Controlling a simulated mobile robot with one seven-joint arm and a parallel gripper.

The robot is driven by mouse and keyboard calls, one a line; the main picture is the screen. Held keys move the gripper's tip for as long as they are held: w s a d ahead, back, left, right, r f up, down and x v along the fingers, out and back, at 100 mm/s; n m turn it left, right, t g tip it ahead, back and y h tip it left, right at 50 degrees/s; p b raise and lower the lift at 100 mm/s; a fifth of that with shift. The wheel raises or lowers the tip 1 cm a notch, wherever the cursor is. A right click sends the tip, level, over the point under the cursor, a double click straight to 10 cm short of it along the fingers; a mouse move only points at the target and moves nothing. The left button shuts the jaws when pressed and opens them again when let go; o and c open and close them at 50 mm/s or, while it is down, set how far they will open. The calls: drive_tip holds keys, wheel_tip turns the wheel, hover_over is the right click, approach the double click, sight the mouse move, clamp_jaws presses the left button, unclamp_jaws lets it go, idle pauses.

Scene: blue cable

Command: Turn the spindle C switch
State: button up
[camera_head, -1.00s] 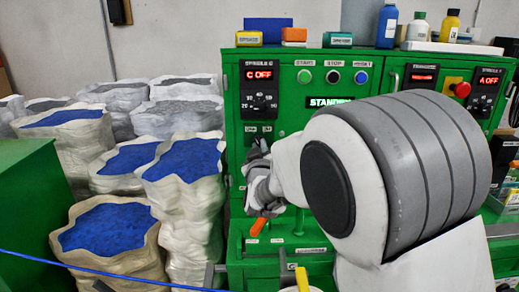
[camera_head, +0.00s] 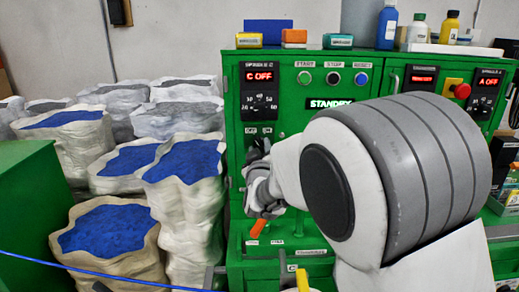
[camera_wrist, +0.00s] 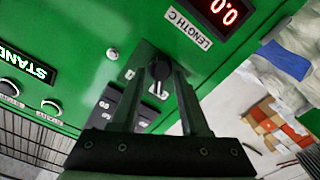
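The spindle C switch is a dark knob (camera_wrist: 160,70) with a white mark, on the green panel in the wrist view. In the head view it is hidden behind my gripper, below the spindle C display (camera_head: 258,76), which reads C OFF. My gripper (camera_wrist: 161,72) has its two fingers apart, one on each side of the knob. I cannot tell whether the fingertips touch it. In the head view my gripper (camera_head: 259,152) is small and partly hidden by my wrist, just below the small OFF and ON labels.
A red LENGTH C display (camera_wrist: 222,10) sits beside the knob. Start, stop and reset buttons (camera_head: 333,77) and a STANDBY display (camera_head: 329,103) are to the right. Sacks of blue material (camera_head: 183,160) stand on the left. A blue cable (camera_head: 60,264) crosses the front. An orange lever (camera_head: 257,228) is below my gripper.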

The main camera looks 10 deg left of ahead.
drive_tip(key=b+v, duration=0.1)
drive_tip(key=v, duration=1.6)
drive_tip(key=shift+s, duration=0.25)
drive_tip(key=shift+d, duration=0.1)
